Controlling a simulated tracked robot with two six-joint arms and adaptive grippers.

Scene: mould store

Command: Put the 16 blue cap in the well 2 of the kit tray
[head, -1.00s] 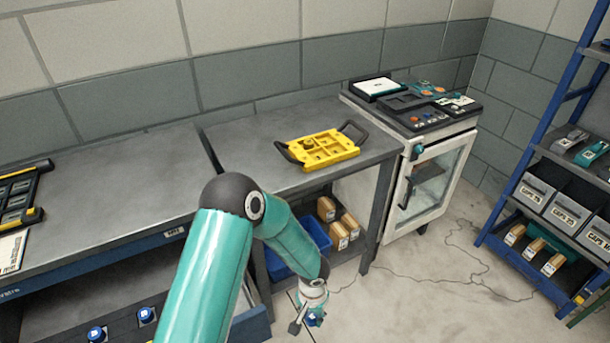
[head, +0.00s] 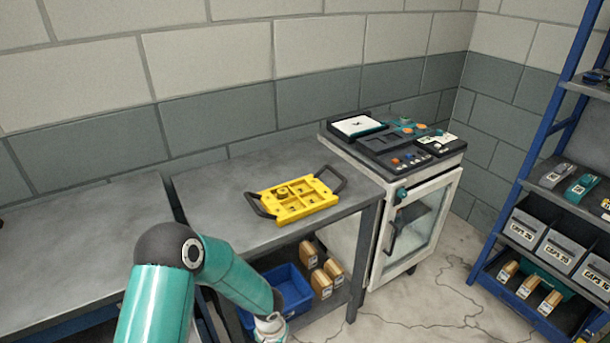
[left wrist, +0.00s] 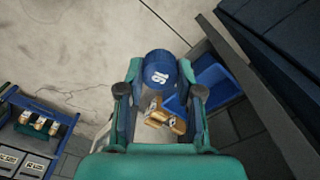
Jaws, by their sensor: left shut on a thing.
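The yellow kit tray (head: 299,200) with black handles lies on the grey bench top. It has several wells, and I cannot read their numbers in the head view. In the left wrist view my left gripper (left wrist: 160,92) is shut on a blue cap marked 16 (left wrist: 159,68), with the cap between its fingers. In the head view the left arm reaches down in front of the bench. The left gripper is cut off there at the bottom edge, and the cap does not show. My right gripper is in neither view.
The grey bench (head: 230,180) is mostly clear around the tray. A blue bin (head: 290,290) and wooden blocks (head: 322,280) sit on its lower shelf. A white cabinet (head: 405,235) stands right of the bench. A blue rack (head: 535,160) with cap bins is at right.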

